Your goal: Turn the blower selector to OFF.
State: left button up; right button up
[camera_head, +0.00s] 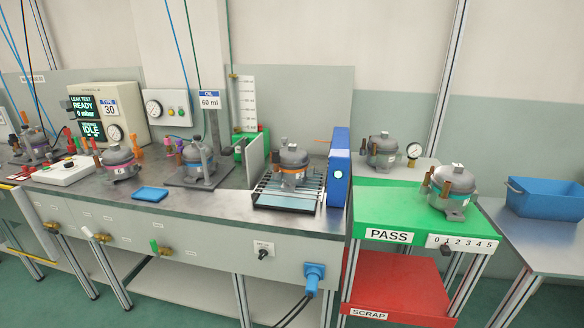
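A small black selector knob (263,254) sits on a white label plate on the bench's front panel, right of the middle. The plate's lettering is too small to read, and I cannot tell which way the knob points. Above it, a compressor (293,160) stands on a slatted rack over a tray (290,202). A blue upright box (338,168), which may be the blower, stands at the rack's right side. Neither of my grippers is in view.
A blue plug (314,275) with black cables juts from the panel right of the knob. Brass valves (165,251) line the panel to the left. A green PASS shelf (385,208) and red SCRAP shelf (388,285) stand at right. A blue bin (545,199) is far right.

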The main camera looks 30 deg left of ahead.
aim_at(263, 253)
jog(key=k+u, duration=0.15)
jog(key=u, duration=1)
